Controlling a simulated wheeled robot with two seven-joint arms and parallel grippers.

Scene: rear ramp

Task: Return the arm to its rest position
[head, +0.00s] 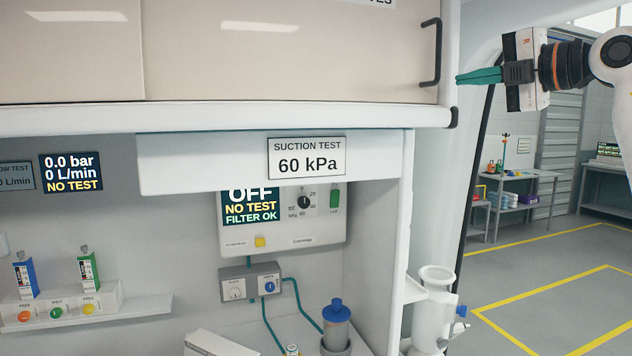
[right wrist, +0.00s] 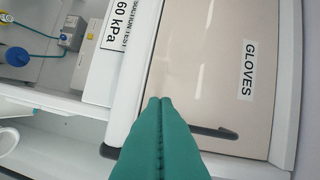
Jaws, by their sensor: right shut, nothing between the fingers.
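My right gripper (head: 460,79) comes in from the right in the head view, level with the upper cabinet. Its green fingers are shut together with nothing between them. They point left toward the black handle (head: 432,52) of the cabinet door (head: 290,50), and a small gap seems to lie between them. In the right wrist view the closed fingers (right wrist: 160,102) point at the beige door labelled GLOVES (right wrist: 215,75). My left gripper is in neither view.
Below the cabinet, a suction unit (head: 285,228) reads OFF, with a SUCTION TEST 60 kPa sign (head: 307,158) above it. A canister (head: 336,325) stands on the lower shelf. A white container (head: 432,300) hangs at the opening's edge. Open floor (head: 520,280) lies to the right.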

